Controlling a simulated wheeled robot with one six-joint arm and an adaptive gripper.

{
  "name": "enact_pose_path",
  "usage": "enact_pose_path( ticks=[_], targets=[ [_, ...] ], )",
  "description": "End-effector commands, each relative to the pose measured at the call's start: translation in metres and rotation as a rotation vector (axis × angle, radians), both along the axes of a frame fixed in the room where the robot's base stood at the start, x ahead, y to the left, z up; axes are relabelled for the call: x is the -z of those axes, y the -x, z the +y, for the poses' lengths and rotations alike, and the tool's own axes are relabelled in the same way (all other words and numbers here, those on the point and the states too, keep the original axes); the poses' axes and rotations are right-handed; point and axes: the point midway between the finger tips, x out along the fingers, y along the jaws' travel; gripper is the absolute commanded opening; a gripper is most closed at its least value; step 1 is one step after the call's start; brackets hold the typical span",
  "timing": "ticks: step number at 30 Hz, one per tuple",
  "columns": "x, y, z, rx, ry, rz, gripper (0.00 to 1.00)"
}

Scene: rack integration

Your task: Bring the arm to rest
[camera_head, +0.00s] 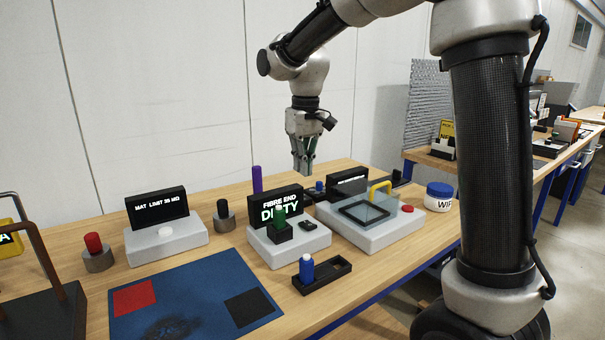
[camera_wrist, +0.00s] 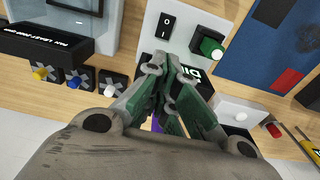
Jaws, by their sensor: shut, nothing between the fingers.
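My gripper (camera_head: 303,172) hangs from my arm, pointing down above the back part of the wooden bench, behind the device whose screen reads "FIBRE END DIRTY" (camera_head: 280,205). Its fingers are together and hold nothing. In the wrist view my gripper (camera_wrist: 168,85) is seen close up, its green-padded fingers shut. Below it are a rocker switch (camera_wrist: 165,25) and a green plug in a black socket (camera_wrist: 208,46). A purple cylinder (camera_head: 257,179) stands at the back of the bench and is mostly hidden by the fingers in the wrist view.
A grey box with a glass lid and yellow handle (camera_head: 381,187) stands at right, beside a white tub with a blue lid (camera_head: 439,196). A blue mat (camera_head: 195,292) lies in front. A black tray (camera_head: 325,277) holds a blue bottle. A wall (camera_head: 150,90) stands behind the bench.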

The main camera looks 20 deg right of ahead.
Motion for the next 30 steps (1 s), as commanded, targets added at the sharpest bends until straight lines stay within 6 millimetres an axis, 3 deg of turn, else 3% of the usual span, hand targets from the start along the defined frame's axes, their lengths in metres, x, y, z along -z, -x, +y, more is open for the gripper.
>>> enact_pose_path(
  ticks=[8,12,17,27,30],
  targets=[
    [0.0,-0.001,0.0,-0.001,-0.001,-0.005,0.0],
    [0.021,0.014,-0.005,-0.002,0.008,0.026,0.0],
    [0.025,0.076,-0.039,0.029,0.006,0.02,0.0],
    [0.019,0.225,-0.124,0.195,-0.032,-0.138,0.0],
    [0.019,0.253,-0.138,0.243,-0.041,-0.195,0.0]
  ],
)
